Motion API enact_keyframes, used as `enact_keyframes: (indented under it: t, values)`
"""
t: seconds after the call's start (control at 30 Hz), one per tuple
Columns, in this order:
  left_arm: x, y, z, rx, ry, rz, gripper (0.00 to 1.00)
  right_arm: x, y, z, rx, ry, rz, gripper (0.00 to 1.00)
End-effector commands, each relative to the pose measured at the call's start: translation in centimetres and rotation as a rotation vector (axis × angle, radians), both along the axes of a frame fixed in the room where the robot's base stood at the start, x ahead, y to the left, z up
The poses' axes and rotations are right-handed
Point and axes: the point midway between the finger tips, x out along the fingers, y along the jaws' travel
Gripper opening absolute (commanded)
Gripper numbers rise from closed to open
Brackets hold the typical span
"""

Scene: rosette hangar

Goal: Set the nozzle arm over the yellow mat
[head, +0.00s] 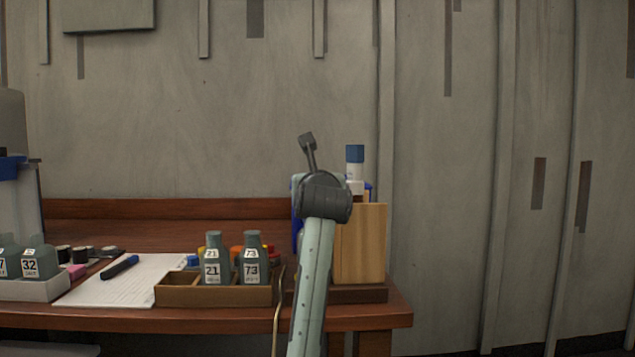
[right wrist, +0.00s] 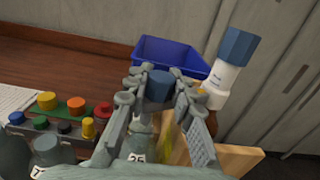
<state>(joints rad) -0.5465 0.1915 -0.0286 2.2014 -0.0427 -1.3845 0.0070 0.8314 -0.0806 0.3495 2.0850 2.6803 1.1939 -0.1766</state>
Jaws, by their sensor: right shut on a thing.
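My right gripper (right wrist: 160,92) is shut on a blue-grey cylinder (right wrist: 160,84) that looks like a cap. A grey-green bottle shape with a partly cut-off label (right wrist: 136,157) shows below it between the fingers. In the head view my right arm rises in front of the desk and hides most of the gripper and what it holds. A narrow yellow strip (right wrist: 172,142) shows beside the fingers; I cannot tell whether it is the yellow mat. I cannot make out a nozzle arm in either view. My left gripper is not in view.
A wooden block (head: 361,243) and a white bottle with a blue cap (head: 355,158) stand at the desk's right end. A blue bin (right wrist: 168,54) is behind my gripper. Bottles 21 (head: 213,260) and 73 (head: 251,260) stand in a wooden tray (head: 180,295), beside a notepad (head: 125,285).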

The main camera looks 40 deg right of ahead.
Motion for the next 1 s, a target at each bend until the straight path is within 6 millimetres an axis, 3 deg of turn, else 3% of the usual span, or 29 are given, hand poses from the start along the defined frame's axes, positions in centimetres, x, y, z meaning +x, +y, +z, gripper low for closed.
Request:
enact_keyframes:
  t: [0.23,0.27,0.43,0.77,1.0]
  values:
    - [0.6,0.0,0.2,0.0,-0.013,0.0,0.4,-0.1,0.0,-0.2,0.001,0.003,0.0,0.0]
    - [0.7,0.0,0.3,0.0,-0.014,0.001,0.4,-0.1,0.0,-0.2,0.002,0.004,0.0,0.25]
    - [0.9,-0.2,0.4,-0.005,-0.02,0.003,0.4,-0.1,0.0,-0.1,0.002,0.002,-0.001,0.46]
    - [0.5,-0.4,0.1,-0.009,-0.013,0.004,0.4,-0.2,0.1,-0.1,0.001,0.002,-0.001,0.46]
    - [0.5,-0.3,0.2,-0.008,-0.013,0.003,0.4,-2.9,2.2,-0.1,0.001,-0.001,0.001,0.46]
